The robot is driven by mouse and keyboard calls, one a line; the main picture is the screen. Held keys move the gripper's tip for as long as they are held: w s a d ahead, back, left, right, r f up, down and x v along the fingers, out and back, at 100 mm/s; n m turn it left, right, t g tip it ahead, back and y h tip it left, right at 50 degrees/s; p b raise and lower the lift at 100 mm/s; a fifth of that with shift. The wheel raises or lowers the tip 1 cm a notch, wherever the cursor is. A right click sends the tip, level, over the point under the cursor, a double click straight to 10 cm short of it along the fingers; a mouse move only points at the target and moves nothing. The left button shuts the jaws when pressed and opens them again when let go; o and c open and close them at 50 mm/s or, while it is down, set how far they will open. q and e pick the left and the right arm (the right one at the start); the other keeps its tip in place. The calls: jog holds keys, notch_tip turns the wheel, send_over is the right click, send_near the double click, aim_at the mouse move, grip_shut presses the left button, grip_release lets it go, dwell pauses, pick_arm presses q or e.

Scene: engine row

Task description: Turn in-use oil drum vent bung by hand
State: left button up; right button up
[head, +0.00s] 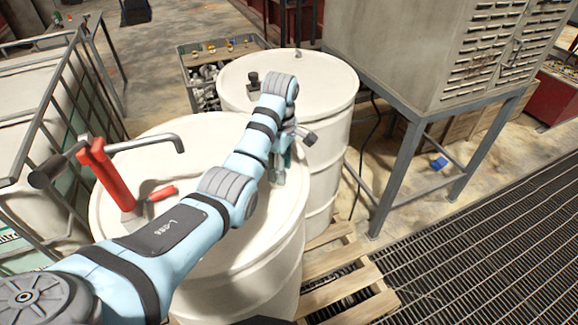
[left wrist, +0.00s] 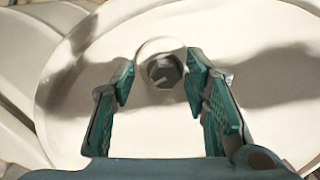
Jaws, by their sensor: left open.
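The in-use oil drum (head: 240,275) is cream white and carries a red hand pump (head: 104,170) with a grey spout. Its vent bung (left wrist: 163,71) is a dark grey cap in a pale round collar, seen in the left wrist view. My left gripper (left wrist: 160,85) has its teal fingers apart, one on each side of the bung, with gaps to both sides. In the head view, my left arm hides the bung, and the gripper (head: 279,165) shows only partly over the right side of the drum top. My right gripper is not in view.
A second white drum (head: 325,85) stands close behind. A metal cage (head: 48,120) is at the left. A grey cabinet (head: 430,50) on a metal stand is at the right. The drums stand on a wooden pallet (head: 345,275) beside floor grating (head: 500,240).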

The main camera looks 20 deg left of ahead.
pick_arm(q)
jog(key=shift+s+r, duration=0.2)
jog(key=shift+s, duration=0.05)
jog(key=shift+s+d+r, duration=0.1)
jog(key=shift+s, duration=0.1)
jog(key=c, duration=0.7)
jog(key=shift+w, duration=0.15)
jog(key=shift+c, duration=1.3)
grip_shut()
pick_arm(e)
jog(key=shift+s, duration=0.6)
pick_arm(q)
jog(key=shift+m, duration=0.3)
